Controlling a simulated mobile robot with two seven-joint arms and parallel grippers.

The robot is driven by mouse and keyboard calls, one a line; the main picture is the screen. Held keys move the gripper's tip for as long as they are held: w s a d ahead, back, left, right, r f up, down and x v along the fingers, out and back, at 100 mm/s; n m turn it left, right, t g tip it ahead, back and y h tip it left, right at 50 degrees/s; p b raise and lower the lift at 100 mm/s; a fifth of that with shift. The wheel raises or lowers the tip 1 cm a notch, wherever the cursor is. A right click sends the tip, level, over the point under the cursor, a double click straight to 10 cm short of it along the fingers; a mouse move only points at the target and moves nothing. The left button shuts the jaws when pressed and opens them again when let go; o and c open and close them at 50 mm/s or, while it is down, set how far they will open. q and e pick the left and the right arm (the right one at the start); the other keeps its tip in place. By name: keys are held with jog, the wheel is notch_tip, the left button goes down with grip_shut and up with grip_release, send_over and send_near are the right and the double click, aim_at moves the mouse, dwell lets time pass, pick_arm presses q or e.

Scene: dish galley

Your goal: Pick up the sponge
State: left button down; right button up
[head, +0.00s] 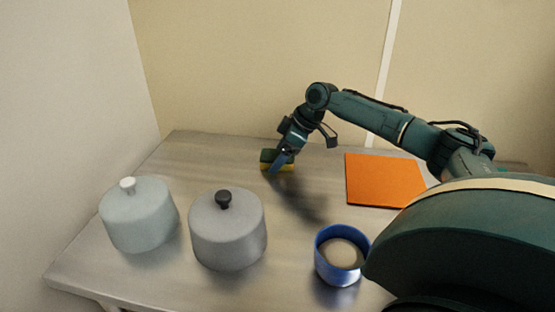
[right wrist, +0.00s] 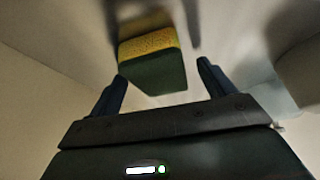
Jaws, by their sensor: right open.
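The sponge (head: 265,158) lies near the back of the steel counter in the head view, dark green on top and yellow below. My right gripper (head: 280,163) is right at it and hides part of it. In the right wrist view the sponge (right wrist: 152,64) shows just ahead of the right gripper (right wrist: 160,88), whose two blue fingers are open. The sponge lies between the lines of the fingers, closer to the left finger. I cannot tell whether a finger touches it. My left gripper is not in view.
A pale pot (head: 140,220) and a grey pot (head: 228,235) with lids stand at the front left. A blue round container (head: 328,262) stands at the front. An orange mat (head: 383,180) lies right of the sponge. The counter (head: 210,165) left of the sponge is clear.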

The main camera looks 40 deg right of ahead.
jog(key=shift+c, duration=0.3)
jog(key=c, duration=1)
notch_tip(320, 180, up, 10)
jog(key=shift+r, duration=0.1)
jog(key=o, duration=0.4)
jog(key=c, duration=0.3)
jog(key=shift+c, duration=0.2)
